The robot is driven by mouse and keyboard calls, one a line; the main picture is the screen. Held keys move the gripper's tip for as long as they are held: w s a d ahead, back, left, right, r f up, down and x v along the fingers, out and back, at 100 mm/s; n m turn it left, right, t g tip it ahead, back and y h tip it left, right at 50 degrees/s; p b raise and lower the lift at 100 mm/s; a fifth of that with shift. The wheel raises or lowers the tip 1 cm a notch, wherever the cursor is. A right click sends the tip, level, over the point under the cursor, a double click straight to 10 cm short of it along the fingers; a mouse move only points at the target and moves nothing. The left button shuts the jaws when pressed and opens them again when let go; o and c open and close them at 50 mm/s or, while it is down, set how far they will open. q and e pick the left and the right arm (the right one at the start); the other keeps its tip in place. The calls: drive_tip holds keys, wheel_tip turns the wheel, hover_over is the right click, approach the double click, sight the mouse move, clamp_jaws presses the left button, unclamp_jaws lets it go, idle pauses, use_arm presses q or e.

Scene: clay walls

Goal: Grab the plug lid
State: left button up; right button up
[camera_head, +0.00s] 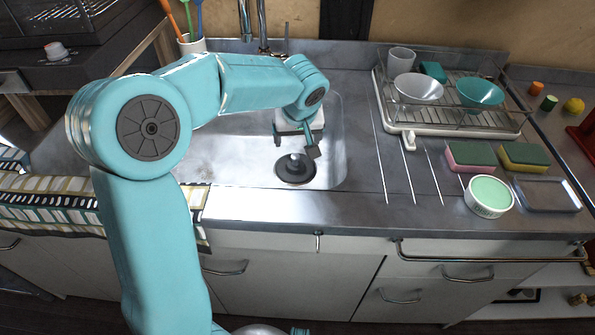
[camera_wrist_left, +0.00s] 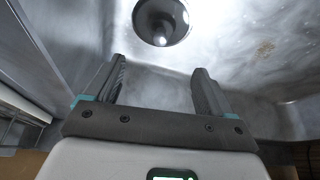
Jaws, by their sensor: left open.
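The plug lid (camera_head: 295,166) is a dark round stopper with a raised knob, seated at the drain in the sink basin. It also shows at the top of the left wrist view (camera_wrist_left: 161,20), beyond the fingertips. My left gripper (camera_head: 300,148) is over the sink, close to the lid and apart from it. In the left wrist view its two dark fingers (camera_wrist_left: 160,78) are spread with nothing between them. My right gripper is in neither view.
The metal sink (camera_head: 225,160) surrounds the lid, with a faucet (camera_head: 262,28) behind. A dish rack (camera_head: 450,120) with bowls stands right. Sponges (camera_head: 470,156) and a green-topped tub (camera_head: 488,196) sit on the right counter. A striped cloth (camera_head: 50,208) hangs left.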

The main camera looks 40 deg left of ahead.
sight(295, 156)
use_arm(q)
drive_tip(key=b+x, duration=0.1)
drive_tip(key=x, duration=0.8)
drive_tip(key=shift+f, duration=0.1)
drive_tip(key=b+x, duration=0.1)
drive_tip(key=x, duration=0.5)
drive_tip(key=shift+a, duration=0.2)
drive_tip(key=c, duration=1.2)
